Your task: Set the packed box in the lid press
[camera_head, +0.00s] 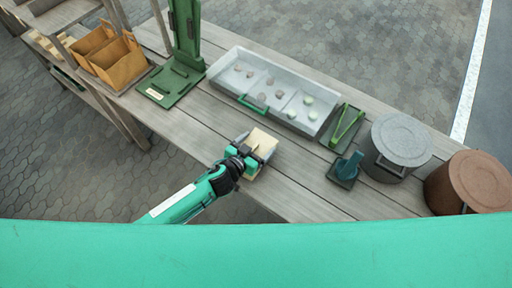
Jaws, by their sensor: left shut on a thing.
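The packed box (264,139) is small and cream-coloured, at the front edge of the wooden table. My left gripper (252,150) is over it and shut on it, covering part of its top. I cannot tell whether the box rests on the table or is held just above it. The lid press (177,84) is green, with a flat base and a tall upright, on the table up and left of the box. Its base looks empty. My right gripper is not in view.
A grey compartment tray (217,73) with small round pieces lies behind the box. Green tongs (347,126) on a dark tray, a teal tool (347,168), a grey bin (400,139) and a brown bin (478,181) stand right. Cardboard boxes (120,62) stand left. Bare planks separate box and press.

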